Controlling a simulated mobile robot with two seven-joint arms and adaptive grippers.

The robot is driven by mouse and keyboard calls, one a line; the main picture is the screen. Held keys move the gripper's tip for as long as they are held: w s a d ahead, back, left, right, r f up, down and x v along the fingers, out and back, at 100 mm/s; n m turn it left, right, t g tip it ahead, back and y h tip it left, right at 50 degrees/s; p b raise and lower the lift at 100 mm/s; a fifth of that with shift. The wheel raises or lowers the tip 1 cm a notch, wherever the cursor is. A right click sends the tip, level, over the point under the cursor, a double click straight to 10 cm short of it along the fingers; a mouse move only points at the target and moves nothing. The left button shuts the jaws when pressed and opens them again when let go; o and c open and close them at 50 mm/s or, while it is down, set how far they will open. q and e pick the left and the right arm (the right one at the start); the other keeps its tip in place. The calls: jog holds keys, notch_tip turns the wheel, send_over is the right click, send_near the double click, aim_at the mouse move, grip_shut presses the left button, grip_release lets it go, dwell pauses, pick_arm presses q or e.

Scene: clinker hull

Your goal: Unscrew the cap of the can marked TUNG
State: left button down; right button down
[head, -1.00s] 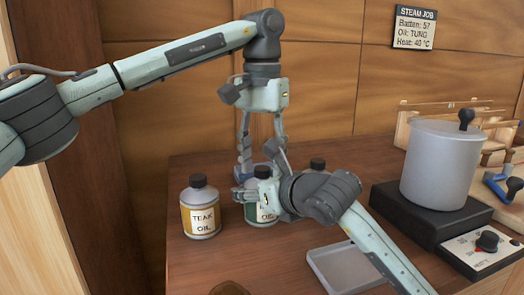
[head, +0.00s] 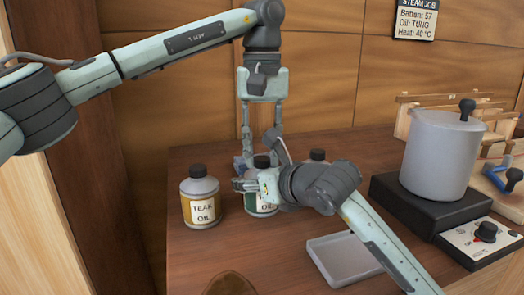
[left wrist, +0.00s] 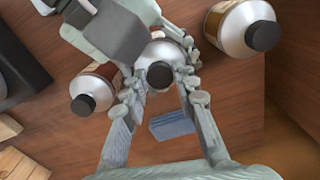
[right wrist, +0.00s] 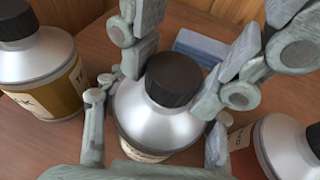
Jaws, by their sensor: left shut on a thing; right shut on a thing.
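The middle can (head: 262,207) has a green label and a black cap (right wrist: 173,80). Its label is mostly covered in the head view, so I cannot read its name. My right gripper (right wrist: 155,125) is shut around the can's body from the front right. My left gripper (left wrist: 160,85) points down from above, its fingers shut on either side of the black cap. The can stands upright on the table. The can with the yellow label, TEAK OIL (head: 201,203), stands apart to the left. Another can (head: 318,156) is mostly hidden behind my right arm.
A blue block (left wrist: 172,124) lies behind the middle can. A grey tray (head: 322,257) lies at the front right. A grey pot (head: 440,155) stands on a black heater, with a control box (head: 480,250) before it. Wooden racks stand behind.

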pick_arm(q)
jog(key=n, duration=0.7)
jog(key=shift+n, duration=0.4)
jog(key=n, duration=1.4)
jog(key=shift+n, duration=0.4)
jog(key=n, duration=0.4)
jog(key=shift+r+n, duration=0.1)
jog(key=shift+n, duration=0.2)
jog(key=n, duration=1.4)
jog(key=shift+n, duration=0.4)
jog(key=n, duration=0.5)
